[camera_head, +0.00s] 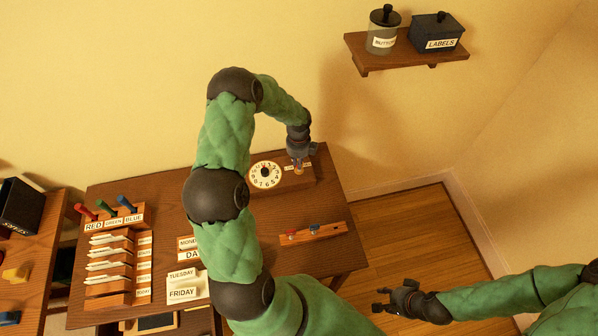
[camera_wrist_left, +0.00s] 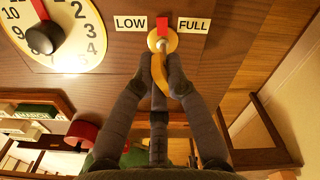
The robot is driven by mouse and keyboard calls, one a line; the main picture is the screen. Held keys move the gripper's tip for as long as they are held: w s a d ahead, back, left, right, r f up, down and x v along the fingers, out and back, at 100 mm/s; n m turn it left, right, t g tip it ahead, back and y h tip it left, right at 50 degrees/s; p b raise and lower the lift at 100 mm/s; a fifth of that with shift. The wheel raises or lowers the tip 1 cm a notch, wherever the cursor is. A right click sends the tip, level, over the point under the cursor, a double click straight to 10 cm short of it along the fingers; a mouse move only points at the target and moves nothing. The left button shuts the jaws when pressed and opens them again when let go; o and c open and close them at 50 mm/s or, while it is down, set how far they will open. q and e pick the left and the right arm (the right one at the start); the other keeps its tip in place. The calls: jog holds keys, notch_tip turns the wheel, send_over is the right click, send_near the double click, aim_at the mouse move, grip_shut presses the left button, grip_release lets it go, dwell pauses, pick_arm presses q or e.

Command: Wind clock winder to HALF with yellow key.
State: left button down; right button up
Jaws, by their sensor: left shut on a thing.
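The clock winder is on the brown clock block (camera_head: 305,180), right of the white dial (camera_head: 265,174), which also shows in the left wrist view (camera_wrist_left: 88,45). The yellow key (camera_wrist_left: 165,40) sits at the winder between a LOW label (camera_wrist_left: 130,24) and a FULL label (camera_wrist_left: 193,25). A red mark (camera_wrist_left: 162,22) shows at its top, between the labels. My left gripper (camera_head: 298,163) is shut on the yellow key; its fingers (camera_wrist_left: 165,82) close around the lower part. How deep the key sits is hidden. My right gripper (camera_head: 381,299) is open and empty, off the desk's right side.
A wooden rack (camera_head: 325,231) with a red and a blue piece lies on the desk. Red, green and blue handles (camera_head: 106,208) and a card sorter (camera_head: 110,268) stand at left. A wall shelf (camera_head: 400,55) holds two containers. Floor right of the desk is clear.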

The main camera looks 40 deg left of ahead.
pick_arm(q)
jog(key=shift+s+d+f, duration=0.2)
jog(key=shift+d, duration=0.05)
jog(key=c, duration=1.2)
grip_release()
jog(key=shift+w+r, duration=0.1)
jog(key=shift+r, duration=0.05)
jog(key=o, duration=0.5)
jog(key=shift+a, duration=0.1)
jog(key=shift+w+r, duration=0.1)
jog(key=shift+r, duration=0.1)
